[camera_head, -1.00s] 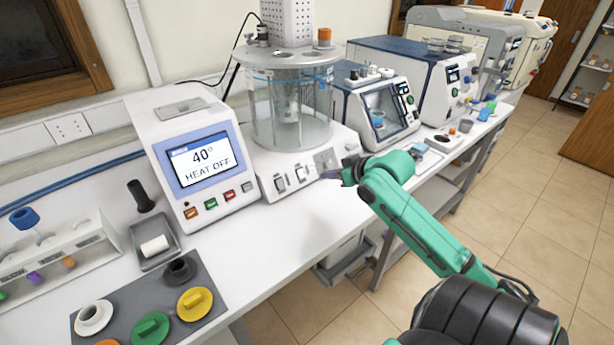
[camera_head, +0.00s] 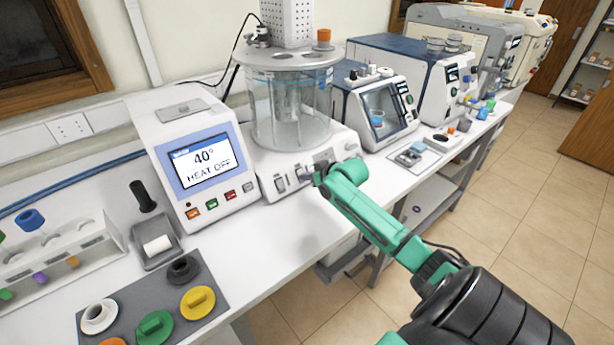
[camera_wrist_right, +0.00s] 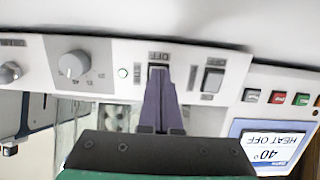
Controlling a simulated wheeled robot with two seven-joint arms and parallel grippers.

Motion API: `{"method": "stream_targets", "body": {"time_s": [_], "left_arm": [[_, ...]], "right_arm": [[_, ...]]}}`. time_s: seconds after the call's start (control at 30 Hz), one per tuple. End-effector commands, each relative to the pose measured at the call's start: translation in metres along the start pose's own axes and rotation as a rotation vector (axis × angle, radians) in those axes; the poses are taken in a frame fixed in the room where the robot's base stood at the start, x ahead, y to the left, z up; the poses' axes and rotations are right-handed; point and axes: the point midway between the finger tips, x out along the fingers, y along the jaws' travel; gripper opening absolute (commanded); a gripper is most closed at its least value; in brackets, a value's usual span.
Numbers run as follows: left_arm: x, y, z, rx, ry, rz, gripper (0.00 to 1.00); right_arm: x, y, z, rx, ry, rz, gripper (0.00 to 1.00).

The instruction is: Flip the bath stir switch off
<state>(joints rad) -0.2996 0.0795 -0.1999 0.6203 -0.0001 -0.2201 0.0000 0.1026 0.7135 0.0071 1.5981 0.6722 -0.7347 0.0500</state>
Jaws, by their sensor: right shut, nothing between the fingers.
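The bath (camera_head: 290,112) is a clear glass cylinder on a white base with a sloped front panel. One rocker switch (camera_head: 280,183) shows on the panel's left, and also in the right wrist view (camera_wrist_right: 213,80). A second switch (camera_wrist_right: 158,70) lies at the fingertips of my right gripper (camera_wrist_right: 158,84), which largely cover it. I cannot read the labels or tell whether the fingers touch it. The right gripper is shut and empty; in the head view it is at the panel (camera_head: 312,177). My left gripper is not in view.
A heater unit (camera_head: 189,150) reading 40° HEAT OFF stands left of the panel. A round knob (camera_wrist_right: 72,65) and a green indicator (camera_wrist_right: 123,72) are beside the switches. An instrument with a window (camera_head: 378,108) stands to the right.

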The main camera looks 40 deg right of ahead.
Motion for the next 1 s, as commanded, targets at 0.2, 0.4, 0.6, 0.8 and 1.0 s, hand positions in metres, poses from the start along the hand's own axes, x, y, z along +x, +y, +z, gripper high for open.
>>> {"method": "stream_targets", "body": {"time_s": [0.2,0.4,0.6,0.8,1.0], "left_arm": [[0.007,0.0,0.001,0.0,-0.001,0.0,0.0],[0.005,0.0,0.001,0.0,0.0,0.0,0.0],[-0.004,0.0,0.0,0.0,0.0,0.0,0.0],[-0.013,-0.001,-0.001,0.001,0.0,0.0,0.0],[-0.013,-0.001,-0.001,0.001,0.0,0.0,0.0]], "right_arm": [[0.01,0.0,0.008,0.002,0.093,0.0,0.0],[0.009,0.0,0.005,0.001,0.09,0.0,0.0],[0.004,0.0,-0.003,0.001,0.092,0.0,0.0],[-0.001,0.0,-0.011,0.001,0.094,0.0,0.0],[0.0,0.0,-0.009,0.001,0.092,0.0,0.0]]}}
